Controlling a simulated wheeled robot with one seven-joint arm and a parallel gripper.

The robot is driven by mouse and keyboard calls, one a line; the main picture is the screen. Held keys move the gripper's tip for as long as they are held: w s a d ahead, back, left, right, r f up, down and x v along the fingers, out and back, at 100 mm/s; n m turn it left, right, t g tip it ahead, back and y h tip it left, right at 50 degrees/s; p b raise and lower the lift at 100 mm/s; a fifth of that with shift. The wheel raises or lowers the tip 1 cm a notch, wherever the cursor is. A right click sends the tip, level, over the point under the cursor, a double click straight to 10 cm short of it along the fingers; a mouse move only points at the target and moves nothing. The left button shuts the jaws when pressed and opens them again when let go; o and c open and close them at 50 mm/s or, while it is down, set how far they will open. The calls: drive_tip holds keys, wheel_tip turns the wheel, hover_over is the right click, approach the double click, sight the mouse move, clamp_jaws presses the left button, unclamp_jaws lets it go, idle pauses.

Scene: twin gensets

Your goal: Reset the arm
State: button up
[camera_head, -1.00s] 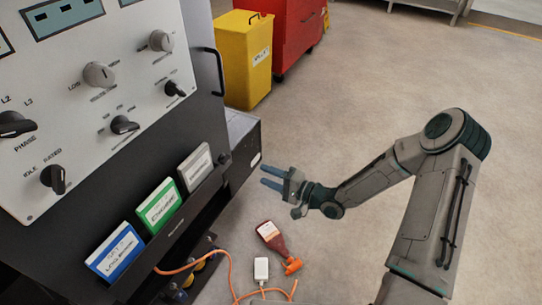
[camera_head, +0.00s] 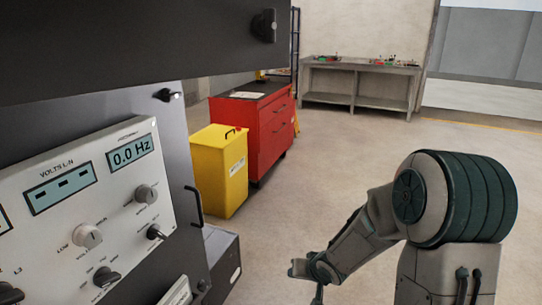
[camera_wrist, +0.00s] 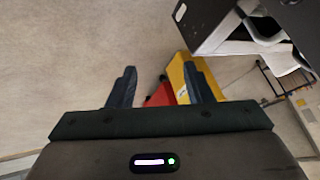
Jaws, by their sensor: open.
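My gripper shows in the wrist view (camera_wrist: 160,88) with its two dark fingers spread apart and nothing between them. In the head view my arm (camera_head: 370,235) reaches from the lower right toward the middle, and its wrist end is at the bottom of the picture. The fingertips are cut off or hidden there. The genset control panel (camera_head: 90,215) stands at the left, apart from my arm, with knobs and a display reading 0.0 Hz.
A yellow bin (camera_head: 218,175) and a red tool cabinet (camera_head: 255,130) stand beyond the panel. A grey workbench (camera_head: 357,85) with small items is against the back wall. Open floor (camera_head: 340,160) lies between them and my arm.

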drive_tip(key=s+d+r+g+h+p, duration=0.1)
drive_tip(key=s+d+r+h+p, duration=0.1)
drive_tip(key=s+d+r, duration=0.35)
drive_tip(key=s+d+r+h+p, duration=0.2)
drive_tip(key=s+r+h, duration=0.1)
drive_tip(key=r, duration=0.6)
drive_tip(key=s+r+g+y+p, duration=0.1)
drive_tip(key=s+r+p, duration=0.1)
drive_tip(key=s+r, duration=0.3)
drive_tip(key=s+a+r+g+p, duration=0.1)
drive_tip(key=s+r, duration=0.4)
drive_tip(key=s, duration=0.5)
drive_tip(key=shift+a+r+g+y+p, duration=0.15)
drive_tip(key=shift+a+g+y+p, duration=0.1)
drive_tip(key=shift+g+y+p, duration=0.2)
drive_tip(key=shift+s, duration=0.1)
drive_tip(key=shift+c, duration=1.1)
drive_tip(key=shift+a, duration=0.15)
